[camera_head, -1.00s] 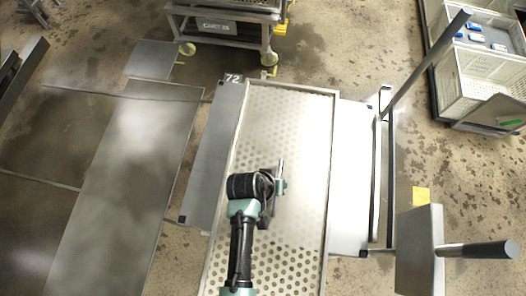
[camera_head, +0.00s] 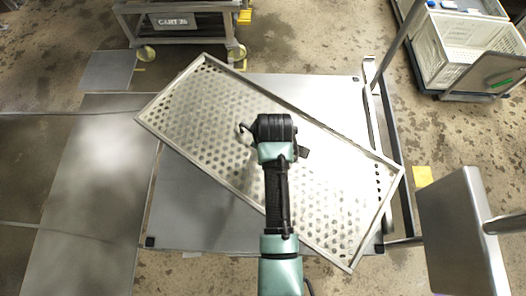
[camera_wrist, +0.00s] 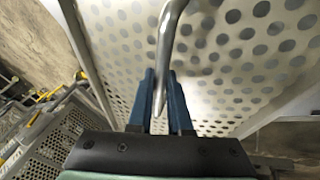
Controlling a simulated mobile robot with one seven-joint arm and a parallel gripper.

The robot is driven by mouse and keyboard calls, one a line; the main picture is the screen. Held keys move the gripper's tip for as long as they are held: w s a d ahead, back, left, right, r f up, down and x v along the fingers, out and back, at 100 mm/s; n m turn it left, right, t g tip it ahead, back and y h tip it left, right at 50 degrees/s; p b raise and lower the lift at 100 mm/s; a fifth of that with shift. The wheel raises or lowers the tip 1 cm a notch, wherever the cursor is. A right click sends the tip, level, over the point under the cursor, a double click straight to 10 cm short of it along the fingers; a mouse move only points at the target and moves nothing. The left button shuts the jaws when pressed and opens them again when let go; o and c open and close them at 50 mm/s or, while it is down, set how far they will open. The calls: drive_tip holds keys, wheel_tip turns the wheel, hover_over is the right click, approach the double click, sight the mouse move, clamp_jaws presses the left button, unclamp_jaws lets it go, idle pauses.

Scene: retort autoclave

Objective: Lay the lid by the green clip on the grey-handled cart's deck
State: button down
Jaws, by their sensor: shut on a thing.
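A perforated metal lid (camera_head: 200,110) with a raised rim lies slantwise over the grey deck (camera_head: 190,215) of a cart, its corners overhanging the deck. Its perforated face also fills the wrist view (camera_wrist: 230,60). My gripper (camera_head: 275,145) is over the lid's middle, and in the wrist view its blue fingers (camera_wrist: 162,100) are shut on the lid's bent metal rod handle (camera_wrist: 168,45). I cannot tell if the lid touches the deck. The cart's grey rail (camera_head: 385,150) stands at the right. A small green mark (camera_head: 502,84) shows on a panel by a crate at the far right.
Another cart (camera_head: 175,22) labelled CART 26 stands at the back. A white crate (camera_head: 455,50) is at the upper right. A tilted grey plate (camera_head: 462,230) stands close on the right. Dark flat panels (camera_head: 80,200) lie at the left.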

drive_tip(key=w+n+b, duration=0.1)
drive_tip(key=b, duration=0.1)
drive_tip(key=w+f+n+y+b, duration=0.1)
drive_tip(key=b, duration=0.1)
drive_tip(key=w+f+n+b, duration=0.1)
drive_tip(key=w+n+b, duration=0.1)
drive_tip(key=shift+d+f+y, duration=0.2)
drive_tip(key=shift+d+y, duration=0.1)
drive_tip(key=shift+d, duration=0.05)
drive_tip(key=shift+w+d+f+n+g+b, duration=0.15)
drive_tip(key=shift+w+n+g+b, duration=0.3)
drive_tip(key=shift+n+b, duration=0.55)
drive_tip(key=shift+w+n+y+b, duration=0.3)
drive_tip(key=shift+n+y+b, duration=0.1)
drive_tip(key=shift+b, duration=0.4)
drive_tip(key=shift+f+b, duration=3.6)
drive_tip(key=shift+f, duration=0.2)
drive_tip(key=shift+f+b, duration=0.95)
drive_tip(key=shift+f, duration=0.7)
drive_tip(key=shift+f, duration=0.3)
